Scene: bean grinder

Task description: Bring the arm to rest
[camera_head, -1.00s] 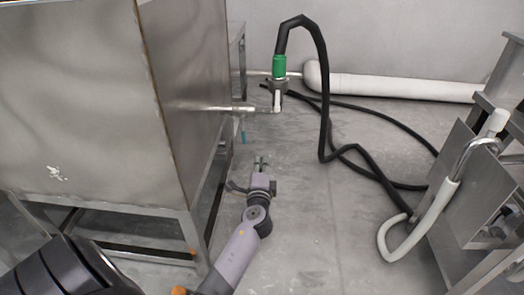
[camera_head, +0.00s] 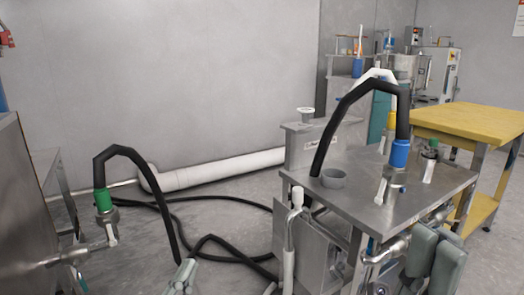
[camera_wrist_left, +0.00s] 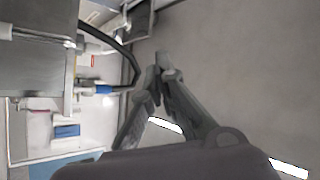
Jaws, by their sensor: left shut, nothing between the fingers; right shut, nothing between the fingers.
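My left gripper (camera_head: 183,276) shows only its grey fingertips at the bottom edge of the head view, in front of the black hose on the floor. In the left wrist view the left gripper's (camera_wrist_left: 162,65) two dark fingers meet at their tips, with nothing between them. My right gripper (camera_head: 434,262) seems to be the grey-green paired shape at the lower right of the head view, beside the steel table; it is shut and holds nothing visible. Most of both arms is out of view.
A steel table (camera_head: 440,178) with a blue-collared hose (camera_head: 400,152) stands close at the right. A yellow table (camera_head: 468,120) is behind it. A steel cabinet (camera_head: 25,215) with a green-collared hose (camera_head: 102,200) is at the left. A white pipe (camera_head: 220,168) runs along the wall.

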